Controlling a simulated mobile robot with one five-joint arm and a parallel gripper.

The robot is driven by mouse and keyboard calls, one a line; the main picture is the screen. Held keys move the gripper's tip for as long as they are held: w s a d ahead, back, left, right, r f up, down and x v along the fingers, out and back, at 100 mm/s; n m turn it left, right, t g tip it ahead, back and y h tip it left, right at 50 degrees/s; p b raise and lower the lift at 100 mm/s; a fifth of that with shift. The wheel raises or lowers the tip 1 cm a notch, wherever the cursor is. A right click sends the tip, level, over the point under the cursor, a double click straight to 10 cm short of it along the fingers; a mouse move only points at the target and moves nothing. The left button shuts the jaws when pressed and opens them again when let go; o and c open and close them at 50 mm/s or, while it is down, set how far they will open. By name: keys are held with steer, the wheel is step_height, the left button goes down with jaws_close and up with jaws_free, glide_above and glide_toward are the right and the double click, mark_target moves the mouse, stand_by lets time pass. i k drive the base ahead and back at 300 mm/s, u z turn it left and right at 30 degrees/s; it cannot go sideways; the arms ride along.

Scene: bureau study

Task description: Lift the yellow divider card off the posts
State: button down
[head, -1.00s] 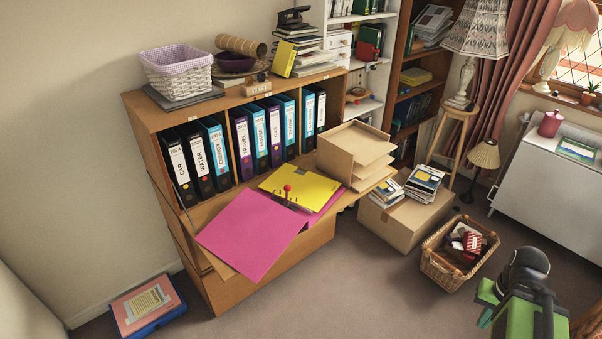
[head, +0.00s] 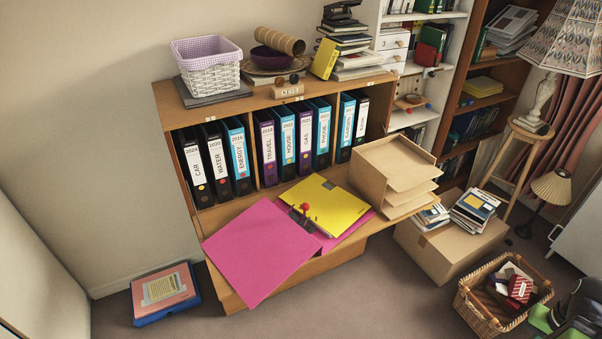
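A pink lever-arch binder (head: 254,250) lies open on the drop-down desk flap of the bureau. The yellow divider card (head: 340,207) lies flat over the binder's right side. The metal posts (head: 301,216) stand at the card's left edge, with a red knob (head: 305,206) on the lever there. Whether the posts pass through the card's holes is too small to tell. Part of my green and black arm shows at the bottom right corner, well away from the binder. My gripper's fingertips cannot be made out.
A letter tray stack (head: 403,186) stands on the flap right of the card. Upright binders (head: 240,158) fill the shelf behind. A cardboard box (head: 448,244) and a wicker basket (head: 478,310) stand on the floor at right. Folders (head: 163,291) lie on the floor at left.

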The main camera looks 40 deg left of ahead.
mark_target(336, 209)
steer(key=i, duration=0.7)
steer(key=z, duration=0.05)
steer(key=k, duration=0.15)
steer(key=u, duration=3.05)
steer(key=i, duration=0.9)
steer(key=u, duration=0.25)
steer(key=k, duration=0.8)
steer(key=z, duration=0.2)
steer(key=i, duration=0.9)
steer(key=u, duration=0.1)
